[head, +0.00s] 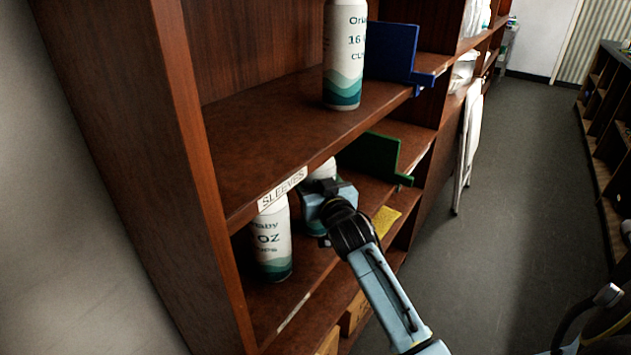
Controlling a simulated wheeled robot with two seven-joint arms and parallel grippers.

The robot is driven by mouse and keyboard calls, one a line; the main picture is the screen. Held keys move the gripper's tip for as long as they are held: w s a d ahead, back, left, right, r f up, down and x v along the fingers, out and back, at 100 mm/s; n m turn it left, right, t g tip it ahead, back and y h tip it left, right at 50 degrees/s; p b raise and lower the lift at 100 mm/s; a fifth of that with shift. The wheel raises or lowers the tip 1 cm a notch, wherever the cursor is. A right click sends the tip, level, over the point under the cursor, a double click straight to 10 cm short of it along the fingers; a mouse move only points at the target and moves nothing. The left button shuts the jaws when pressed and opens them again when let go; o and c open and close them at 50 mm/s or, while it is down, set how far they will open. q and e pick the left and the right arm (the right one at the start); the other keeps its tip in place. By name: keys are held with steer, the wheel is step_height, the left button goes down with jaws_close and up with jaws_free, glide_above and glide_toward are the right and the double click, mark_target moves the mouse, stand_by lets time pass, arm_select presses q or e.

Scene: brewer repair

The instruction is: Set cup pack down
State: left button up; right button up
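A white and teal cup pack is on the middle shelf behind my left gripper (328,205). Only its white top (322,171) and teal lower part (315,229) show. The gripper is right at the pack, at mid-height. Its fingers are largely hidden, so I cannot tell whether they are closed on the pack. The pack looks upright, its base at or close to the shelf board. A second cup pack (272,240), marked "OZ", stands to the left on the same shelf.
A taller cup pack (344,60) stands on the shelf above, beside a blue divider (392,52). A green divider (372,155) is behind the gripper. A "SLEEVES" label (282,188) marks the upper shelf's edge. A yellow item (385,221) lies to the right.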

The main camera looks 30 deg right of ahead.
arm_select(q)
steer(key=shift+s, duration=0.1)
arm_select(e)
steer(key=o, duration=0.8)
steer(key=shift+f, duration=0.2)
steer(key=shift+c, duration=0.2)
steer(key=o, duration=0.5)
steer(key=shift+c, duration=0.2)
steer(key=shift+r, duration=0.1)
arm_select(q)
steer(key=shift+w+d+r+p, duration=0.15)
steer(key=shift+d+r+p, duration=0.2)
steer(key=shift+d, duration=0.15)
steer(key=shift+w+d+r+p, duration=0.1)
steer(key=shift+d+r+p, duration=0.2)
steer(key=shift+d, duration=0.2)
arm_select(e)
steer(key=v, duration=1.2)
steer(key=shift+r, duration=0.2)
steer(key=shift+f, duration=0.1)
